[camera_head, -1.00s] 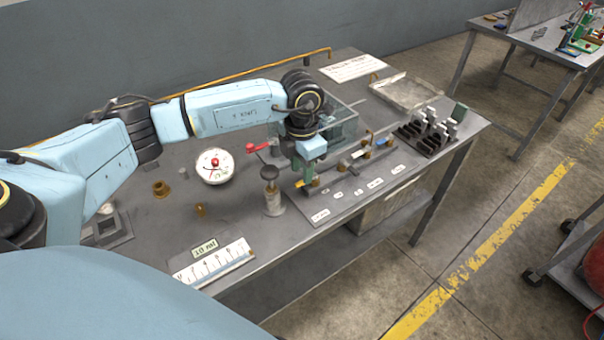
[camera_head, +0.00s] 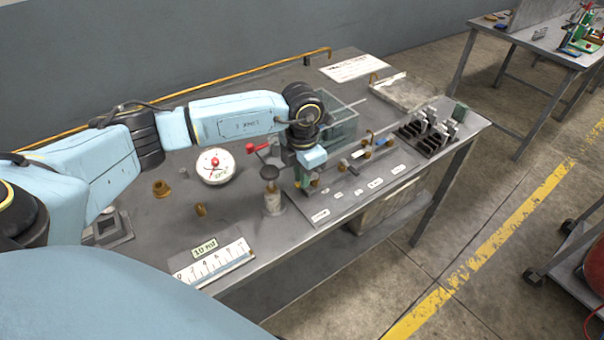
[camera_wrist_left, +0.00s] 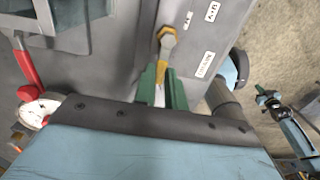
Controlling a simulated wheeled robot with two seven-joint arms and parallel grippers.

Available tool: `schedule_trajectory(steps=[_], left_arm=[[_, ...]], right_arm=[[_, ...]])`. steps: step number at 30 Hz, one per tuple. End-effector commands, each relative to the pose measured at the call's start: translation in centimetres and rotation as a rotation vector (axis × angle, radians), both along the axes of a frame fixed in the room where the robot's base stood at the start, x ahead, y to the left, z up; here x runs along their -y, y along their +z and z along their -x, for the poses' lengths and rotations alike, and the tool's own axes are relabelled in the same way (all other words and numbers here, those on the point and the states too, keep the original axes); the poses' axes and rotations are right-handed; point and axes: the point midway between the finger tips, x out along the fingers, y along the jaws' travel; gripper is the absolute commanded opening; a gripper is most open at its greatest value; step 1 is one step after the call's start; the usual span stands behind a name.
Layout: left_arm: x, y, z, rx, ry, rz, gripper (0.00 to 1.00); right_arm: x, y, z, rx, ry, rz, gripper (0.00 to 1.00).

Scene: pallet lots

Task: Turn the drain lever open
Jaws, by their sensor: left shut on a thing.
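My left gripper (camera_head: 303,186) reaches down over the valve plate on the bench. In the left wrist view its green fingers (camera_wrist_left: 162,90) are shut on a lever. The lever's yellow end (camera_wrist_left: 166,42) with a hex nut shows just beyond the fingertips. Most of the lever is hidden between the fingers, and in the head view the gripper covers it. White label cards (camera_wrist_left: 205,64) lie beside it, their text too small to read surely. A blue and black arm with a green tip (camera_wrist_left: 264,98) shows at the right of the wrist view, probably my right one.
A red-handled valve (camera_head: 258,148), a round gauge (camera_head: 215,166) and a post with a dark cup (camera_head: 271,190) stand left of the gripper. A clear tank (camera_head: 342,128) is behind it. A black rack (camera_head: 428,136) stands at right. A ruled scale (camera_head: 215,264) lies in front.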

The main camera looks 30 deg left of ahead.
Motion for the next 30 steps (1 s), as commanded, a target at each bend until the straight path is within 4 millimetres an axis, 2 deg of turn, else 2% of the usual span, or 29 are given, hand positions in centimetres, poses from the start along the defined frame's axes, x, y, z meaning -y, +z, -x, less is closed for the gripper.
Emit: schedule_trajectory(steps=[11, 30], left_arm=[[0.4, 0.1, 0.1, 0.0, 0.117, 0.0, 0.0], [2.7, 0.2, 0.1, 0.0, 0.697, 0.001, 0.0]], right_arm=[[0.0, 0.5, -0.3, 0.004, 0.0, 0.0, 0.0], [0.0, 2.4, -0.4, 0.006, 0.0, 0.0, 0.0]])
